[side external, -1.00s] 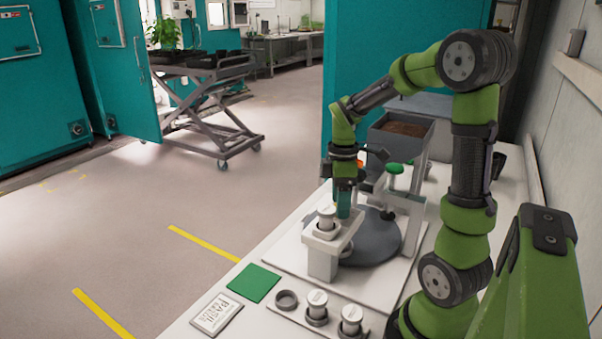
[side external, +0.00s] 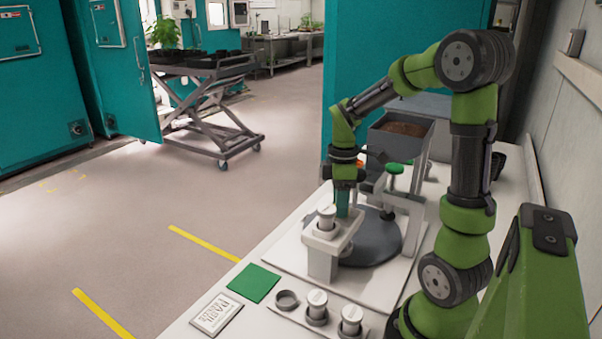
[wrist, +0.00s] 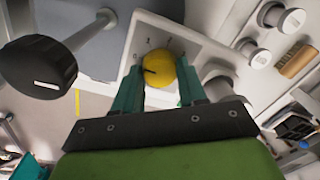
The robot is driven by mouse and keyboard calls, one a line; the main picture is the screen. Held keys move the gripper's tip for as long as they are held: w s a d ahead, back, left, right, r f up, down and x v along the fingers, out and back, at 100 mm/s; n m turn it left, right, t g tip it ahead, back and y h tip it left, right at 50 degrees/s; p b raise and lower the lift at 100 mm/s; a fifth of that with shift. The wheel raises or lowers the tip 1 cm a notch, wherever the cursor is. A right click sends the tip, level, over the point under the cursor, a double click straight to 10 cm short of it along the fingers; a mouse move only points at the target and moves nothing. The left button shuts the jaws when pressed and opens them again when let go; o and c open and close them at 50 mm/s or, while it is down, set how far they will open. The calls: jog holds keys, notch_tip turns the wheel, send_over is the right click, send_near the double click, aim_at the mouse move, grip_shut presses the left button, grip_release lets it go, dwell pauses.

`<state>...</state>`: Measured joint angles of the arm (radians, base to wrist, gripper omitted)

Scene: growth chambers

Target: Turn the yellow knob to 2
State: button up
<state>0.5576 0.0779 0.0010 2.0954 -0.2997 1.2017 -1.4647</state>
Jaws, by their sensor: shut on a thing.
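The yellow knob (wrist: 159,76) sits on a white box, between the two teal fingers of my gripper (wrist: 160,84) in the wrist view. The fingers are shut on its sides. A dark pointer line on the knob points toward the left of that view. Small marks stand on the white panel around the knob, too small to read. In the side view my gripper (side external: 343,203) reaches down to the white box (side external: 322,262), and the knob is hidden there.
A white cylinder (side external: 326,217) stands on the box beside my fingers. A grey round plate (side external: 372,245) and a green-capped post (side external: 395,174) are close by. A black knob-like part (wrist: 38,67) is at the wrist view's left. White-capped cylinders (side external: 317,305) stand in front.

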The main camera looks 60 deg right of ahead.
jog(key=m, duration=0.8)
jog(key=shift+d+m+t, duration=0.1)
jog(key=shift+m+t, duration=0.2)
jog(key=m, duration=0.4)
jog(key=shift+s+r+m, duration=0.1)
jog(key=shift+m, duration=0.2)
jog(key=m, duration=0.4)
jog(key=o, duration=1.1)
jog(key=shift+c, duration=0.2)
